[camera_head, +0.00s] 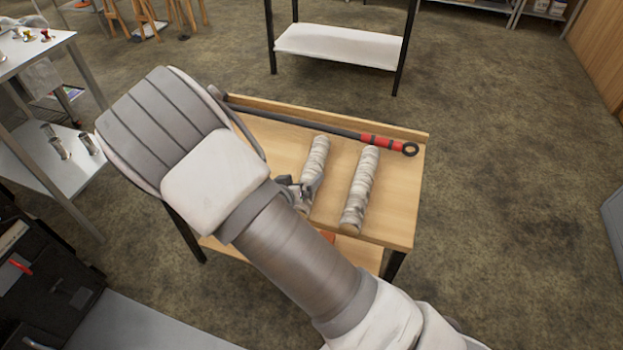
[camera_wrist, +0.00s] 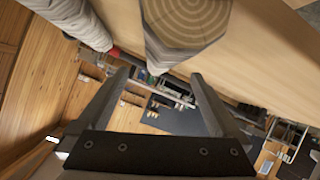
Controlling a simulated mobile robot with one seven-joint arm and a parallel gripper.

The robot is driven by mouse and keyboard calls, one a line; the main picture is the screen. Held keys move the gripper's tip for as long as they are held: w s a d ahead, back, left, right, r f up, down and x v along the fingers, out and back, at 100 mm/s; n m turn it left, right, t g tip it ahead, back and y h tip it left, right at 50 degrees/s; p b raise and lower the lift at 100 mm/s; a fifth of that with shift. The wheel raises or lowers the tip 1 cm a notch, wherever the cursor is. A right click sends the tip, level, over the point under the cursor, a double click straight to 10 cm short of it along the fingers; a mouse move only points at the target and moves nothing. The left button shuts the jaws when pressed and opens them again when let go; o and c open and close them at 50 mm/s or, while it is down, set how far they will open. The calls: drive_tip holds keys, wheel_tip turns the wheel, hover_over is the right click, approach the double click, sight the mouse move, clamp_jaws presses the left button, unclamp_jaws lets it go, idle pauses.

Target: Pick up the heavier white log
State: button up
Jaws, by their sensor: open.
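Two white birch-like logs lie side by side on a small wooden-topped table (camera_head: 400,215). In the head view, the right log (camera_head: 360,188) looks slightly thicker and shows in full. The left log (camera_head: 316,160) is partly hidden by my gripper (camera_head: 297,188), which is beside its left side. In the wrist view, a ringed log end (camera_wrist: 188,22) is above and just beyond my fingertips (camera_wrist: 159,77), seemingly the left log. The other log (camera_wrist: 72,22) is at upper left. My gripper is open with nothing between its fingers. Which log is heavier cannot be seen.
A black rod with a red grip (camera_head: 384,143) lies along the table's raised back edge, behind the logs. A metal table (camera_head: 50,160) stands at left. A white-shelved rack (camera_head: 338,45) stands behind. Floor to the right is clear.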

sight(306, 177)
drive_tip(key=b+x, duration=0.1)
drive_tip(key=x, duration=0.1)
drive_tip(key=b+x, duration=0.1)
drive_tip(key=x, duration=0.2)
drive_tip(key=shift+s+f, duration=0.1)
drive_tip(key=shift+f, duration=0.25)
drive_tip(key=shift+w+d+b, duration=0.15)
drive_tip(key=shift+w+b, duration=0.15)
drive_tip(key=shift+w, duration=0.1)
clamp_jaws()
